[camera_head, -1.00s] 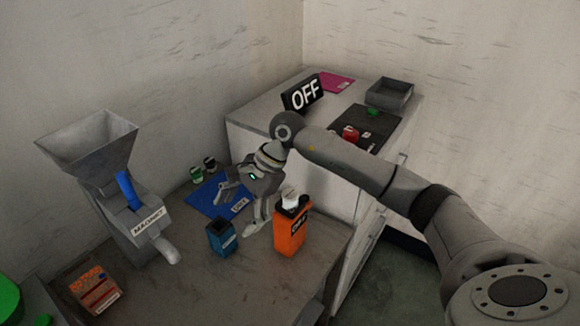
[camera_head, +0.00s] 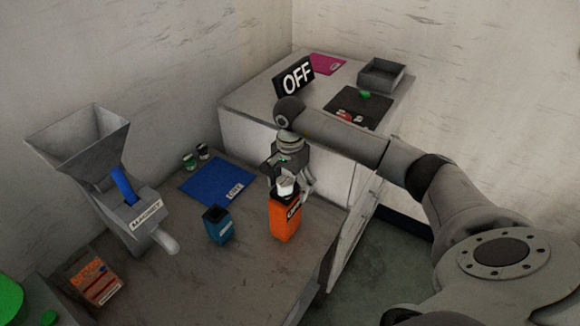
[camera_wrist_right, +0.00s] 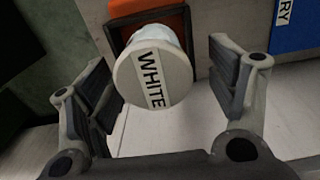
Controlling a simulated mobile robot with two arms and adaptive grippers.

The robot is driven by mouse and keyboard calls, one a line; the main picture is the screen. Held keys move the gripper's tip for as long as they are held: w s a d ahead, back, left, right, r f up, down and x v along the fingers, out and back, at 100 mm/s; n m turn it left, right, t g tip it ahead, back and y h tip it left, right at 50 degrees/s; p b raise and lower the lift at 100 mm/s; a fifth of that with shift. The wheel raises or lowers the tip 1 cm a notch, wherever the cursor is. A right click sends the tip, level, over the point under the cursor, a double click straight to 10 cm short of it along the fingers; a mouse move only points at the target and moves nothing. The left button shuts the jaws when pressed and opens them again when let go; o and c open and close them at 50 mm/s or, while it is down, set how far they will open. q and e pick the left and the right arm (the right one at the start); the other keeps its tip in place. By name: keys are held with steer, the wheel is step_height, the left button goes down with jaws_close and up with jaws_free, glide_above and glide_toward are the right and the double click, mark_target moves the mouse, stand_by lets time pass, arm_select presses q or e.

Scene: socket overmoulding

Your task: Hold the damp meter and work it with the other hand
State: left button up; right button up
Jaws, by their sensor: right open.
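I cannot pick out a damp meter for certain in either view. My right gripper (camera_head: 290,178) is open above the orange box (camera_head: 285,222) on the near table. In the right wrist view my right gripper (camera_wrist_right: 160,80) has its two fingers on either side of a round white-topped piece (camera_wrist_right: 152,78) marked WHITE, with gaps visible. That piece stands in the orange box's opening, and it also shows in the head view (camera_head: 286,187). The gripper partly hides it there. My left gripper is not in view.
A blue open box (camera_head: 217,228) stands left of the orange one, and a blue mat (camera_head: 215,180) lies behind. A grey hopper machine (camera_head: 135,215) is at left. The back counter holds an OFF sign (camera_head: 296,78), a grey tray (camera_head: 385,75) and a dark mat (camera_head: 350,101).

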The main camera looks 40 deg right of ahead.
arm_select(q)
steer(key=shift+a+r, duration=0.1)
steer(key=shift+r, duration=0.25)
arm_select(e)
steer(key=shift+f, duration=1.2)
steer(key=c, duration=1.1)
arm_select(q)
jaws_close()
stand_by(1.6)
